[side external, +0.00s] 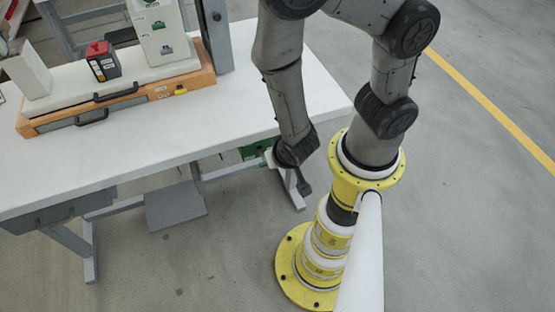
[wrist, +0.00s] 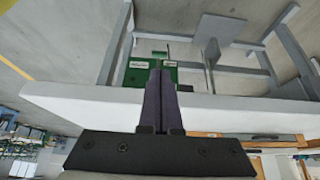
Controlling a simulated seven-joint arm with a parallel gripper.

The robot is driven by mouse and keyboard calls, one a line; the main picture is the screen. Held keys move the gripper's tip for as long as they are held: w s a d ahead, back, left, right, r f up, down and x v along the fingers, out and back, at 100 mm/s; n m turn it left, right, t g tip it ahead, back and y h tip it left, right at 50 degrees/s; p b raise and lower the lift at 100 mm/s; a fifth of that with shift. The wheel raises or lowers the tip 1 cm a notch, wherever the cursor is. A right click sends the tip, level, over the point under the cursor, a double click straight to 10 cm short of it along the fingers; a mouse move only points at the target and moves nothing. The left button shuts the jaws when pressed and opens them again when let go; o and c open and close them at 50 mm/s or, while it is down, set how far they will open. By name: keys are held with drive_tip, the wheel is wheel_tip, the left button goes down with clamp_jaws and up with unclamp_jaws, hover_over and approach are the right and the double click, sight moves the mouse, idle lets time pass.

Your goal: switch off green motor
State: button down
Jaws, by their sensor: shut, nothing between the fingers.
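The green motor (side external: 255,151) shows only partly in the side view, below the table's edge and partly hidden by my wrist. In the wrist view a green box (wrist: 133,76) with small white labels sits beyond the white table edge, partly behind my fingers. I cannot make out a switch on it. My gripper (side external: 305,188) hangs beside the table edge, close to the green motor in the side view. In the wrist view my gripper's fingers (wrist: 160,68) are together and empty, overlapping the green box. I cannot tell whether they touch it.
The white table (side external: 180,125) carries an orange wooden base (side external: 60,125) with a red-topped dark box (side external: 102,62) and a white machine (side external: 160,30). A grey pedal plate (side external: 174,206) is on the floor beneath. Grey table legs (side external: 90,250) stand nearby. Open floor lies right.

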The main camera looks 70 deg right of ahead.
drive_tip(key=shift+s+a+r, duration=0.25)
drive_tip(key=shift+r, duration=0.25)
drive_tip(key=w+a+r+t+y, duration=0.1)
drive_tip(key=w+r+t+y, duration=0.1)
drive_tip(key=w+r, duration=0.35)
drive_tip(key=w+r+m+t+y, duration=0.1)
drive_tip(key=w+r+y, duration=0.15)
drive_tip(key=r, duration=0.65)
drive_tip(key=w+a+r+t+y, duration=0.1)
drive_tip(key=w+r+t, duration=0.1)
drive_tip(key=w+r, duration=0.4)
drive_tip(key=s+d+r+n, duration=0.3)
drive_tip(key=s+r+n, duration=0.3)
drive_tip(key=r, duration=0.4)
drive_tip(key=s+d+f+n+g, duration=0.1)
drive_tip(key=s+d+n, duration=0.1)
drive_tip(key=s, duration=0.3)
drive_tip(key=s+d+f+n+g+h, duration=0.1)
drive_tip(key=s+d+n+g, duration=0.1)
drive_tip(key=s, duration=0.4)
drive_tip(key=shift+d+f+g, duration=0.2)
drive_tip(key=shift+f+g, duration=0.05)
drive_tip(key=shift+g, duration=0.05)
